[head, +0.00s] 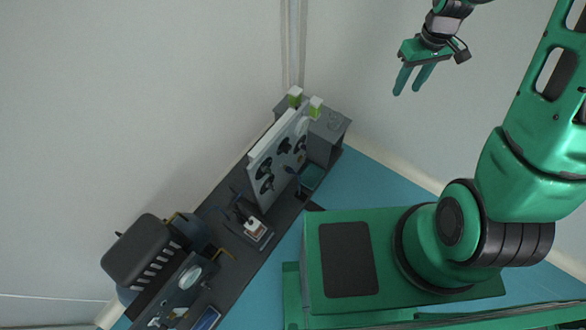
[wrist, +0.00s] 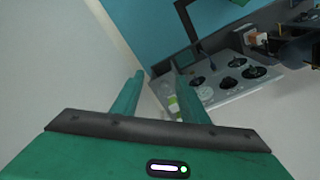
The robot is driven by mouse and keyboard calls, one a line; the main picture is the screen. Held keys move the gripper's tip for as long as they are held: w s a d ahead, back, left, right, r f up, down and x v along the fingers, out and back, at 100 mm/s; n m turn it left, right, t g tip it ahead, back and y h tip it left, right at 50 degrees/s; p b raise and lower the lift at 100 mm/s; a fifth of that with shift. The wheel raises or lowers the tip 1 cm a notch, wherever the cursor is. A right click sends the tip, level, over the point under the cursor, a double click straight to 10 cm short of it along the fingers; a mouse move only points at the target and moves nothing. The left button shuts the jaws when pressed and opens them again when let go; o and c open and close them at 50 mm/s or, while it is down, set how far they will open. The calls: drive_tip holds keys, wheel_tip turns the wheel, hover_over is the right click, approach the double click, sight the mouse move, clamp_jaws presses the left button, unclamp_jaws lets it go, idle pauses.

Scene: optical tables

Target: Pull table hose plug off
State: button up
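My gripper (head: 407,91) is raised at the upper right in the head view, well apart from the dark table (head: 225,218). Its two green fingers are spread with nothing between them, and they also show in the wrist view (wrist: 157,72). I cannot pick out the hose plug for certain in either view. A pale panel (head: 256,170) with several black round fittings stands on the table, and it also shows in the wrist view (wrist: 222,98). Two green-and-white blocks (head: 295,95) are at the panel's far end.
A dark rounded machine (head: 143,258) stands at the table's near left end. A small red-and-white device (head: 256,228) sits beside the panel. A grey box (head: 328,132) is at the far end. Walls run behind the table; blue floor (head: 365,185) lies to its right.

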drive_tip(key=w+a+f+n+y, duration=0.1)
drive_tip(key=w+a+f, duration=0.15)
drive_tip(key=f, duration=0.25)
drive_tip(key=w+a+f+n, duration=0.2)
drive_tip(key=a+f, duration=0.2)
drive_tip(key=f, duration=0.1)
drive_tip(key=n+y, duration=0.4)
approach(291, 169)
drive_tip(key=x, duration=0.9)
